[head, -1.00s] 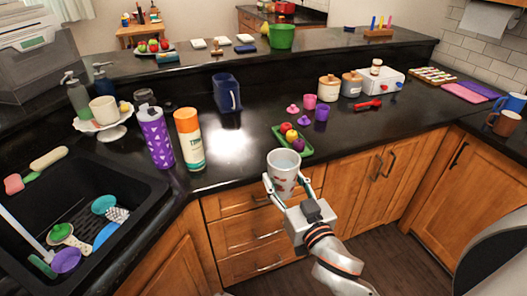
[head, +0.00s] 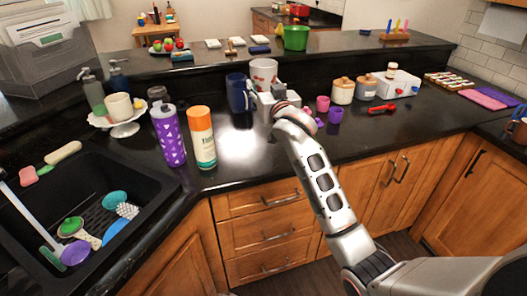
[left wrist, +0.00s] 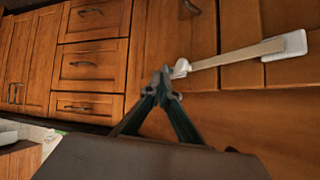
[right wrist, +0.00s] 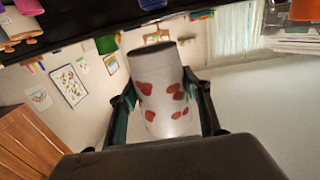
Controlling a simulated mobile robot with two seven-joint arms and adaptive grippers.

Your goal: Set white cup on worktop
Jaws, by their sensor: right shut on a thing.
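A white cup with red marks (head: 263,72) is held by my right gripper (head: 266,92), over the back of the dark worktop (head: 240,150) near the raised ledge. In the right wrist view the cup (right wrist: 163,95) sits between the two fingers of the gripper (right wrist: 162,100), which touch its sides. I cannot tell whether its base is clear of the surface. A plain white cup (head: 119,106) stands on a white cake stand (head: 125,130) at left. My left gripper (left wrist: 164,75) shows only in its wrist view, its fingertips together.
A blue mug (head: 237,93) stands just left of the held cup. A purple bottle (head: 169,135) and orange-capped bottle (head: 201,138) stand further forward. Canisters (head: 343,92) and pink and purple cups are at right. A wooden-handled item (left wrist: 235,55) shows beyond the left fingertips.

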